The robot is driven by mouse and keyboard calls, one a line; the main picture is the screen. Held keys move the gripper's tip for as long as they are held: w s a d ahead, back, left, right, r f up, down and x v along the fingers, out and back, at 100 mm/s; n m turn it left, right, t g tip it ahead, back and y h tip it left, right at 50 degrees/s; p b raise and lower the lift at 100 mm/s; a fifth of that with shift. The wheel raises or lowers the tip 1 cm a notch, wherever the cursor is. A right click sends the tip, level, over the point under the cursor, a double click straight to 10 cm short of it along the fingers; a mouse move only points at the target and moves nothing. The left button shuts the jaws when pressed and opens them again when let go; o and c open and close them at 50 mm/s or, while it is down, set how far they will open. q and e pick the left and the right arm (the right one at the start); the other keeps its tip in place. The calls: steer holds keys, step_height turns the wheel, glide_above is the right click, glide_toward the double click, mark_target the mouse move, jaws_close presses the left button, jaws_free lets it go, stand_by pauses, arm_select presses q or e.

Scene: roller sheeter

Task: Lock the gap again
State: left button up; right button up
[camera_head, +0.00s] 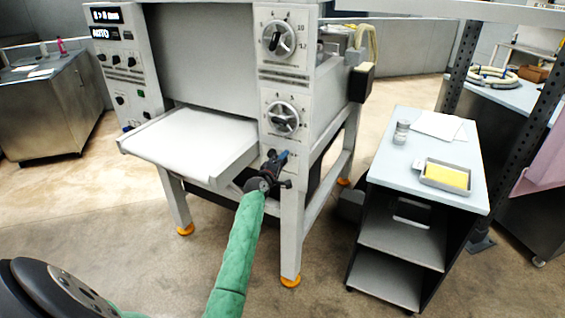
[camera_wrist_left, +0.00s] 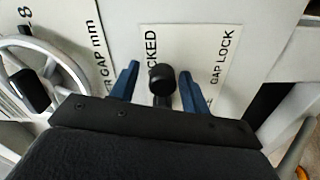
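The gap lock lever with its round black knob (camera_wrist_left: 162,78) stands out from the machine's white panel in the left wrist view. Beside it are a label reading "GAP LOCK" (camera_wrist_left: 222,60) and a partly covered one ending in "CKED" (camera_wrist_left: 152,45). My left gripper (camera_wrist_left: 159,74) has its two blue fingers on either side of the knob, open, with a visible space on both sides. In the head view my left gripper (camera_head: 278,160) is at the front post below the lower dial and hides the lever. My right gripper is not in view.
The lower gap dial (camera_head: 283,118) sits just above the gripper; its handwheel (camera_wrist_left: 35,90) shows at left in the wrist view. The sheeter's white feed table (camera_head: 190,138) juts out to the left. A cart (camera_head: 410,150) with a yellow-filled tray (camera_head: 445,176) stands at right.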

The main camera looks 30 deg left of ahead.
arm_select(q)
steer(key=shift+s+f, duration=0.2)
steer(key=shift+s, duration=0.3)
steer(key=s+b, duration=0.2)
steer(key=s, duration=0.4)
steer(key=shift+s+d+r, duration=0.15)
steer(key=shift+s+d, duration=0.15)
steer(key=shift+s, duration=0.05)
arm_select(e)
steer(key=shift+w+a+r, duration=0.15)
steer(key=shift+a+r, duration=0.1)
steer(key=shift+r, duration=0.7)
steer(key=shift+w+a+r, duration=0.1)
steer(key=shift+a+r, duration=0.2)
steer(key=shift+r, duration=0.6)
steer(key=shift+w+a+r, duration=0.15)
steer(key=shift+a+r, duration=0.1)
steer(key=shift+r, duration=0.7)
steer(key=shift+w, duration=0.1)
